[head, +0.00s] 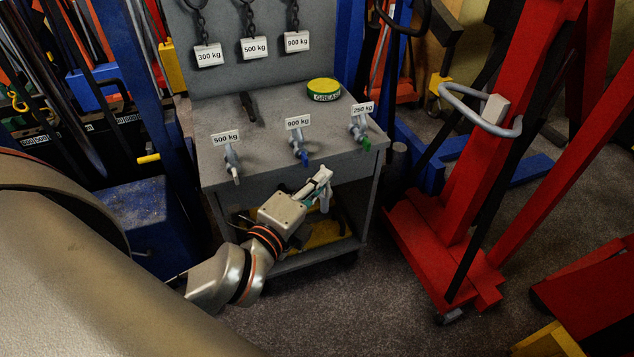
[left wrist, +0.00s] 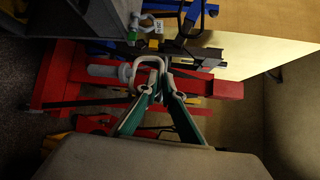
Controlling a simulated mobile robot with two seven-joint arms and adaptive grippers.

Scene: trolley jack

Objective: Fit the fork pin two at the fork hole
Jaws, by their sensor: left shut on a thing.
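My left gripper (head: 322,180) is in front of the grey trolley, below its tabletop edge. In the left wrist view its two teal fingers (left wrist: 157,90) close in on a grey pin (left wrist: 105,71) with a pale loop handle. I take this to be the fork pin; which number it is I cannot tell. The fingers hold it at the loop, and its thick shaft points to picture left there. In the head view the pin (head: 325,202) hangs down below the fingertips, apart from the red jack. The fork hole cannot be made out. My right gripper is not in view.
The grey trolley (head: 275,140) carries tagged hanging parts and a grease tin (head: 323,91). A red jack frame (head: 465,180) with a grey loop handle (head: 470,100) stands to the right. Blue frames stand behind and left. Bare floor (head: 350,310) lies between trolley and jack.

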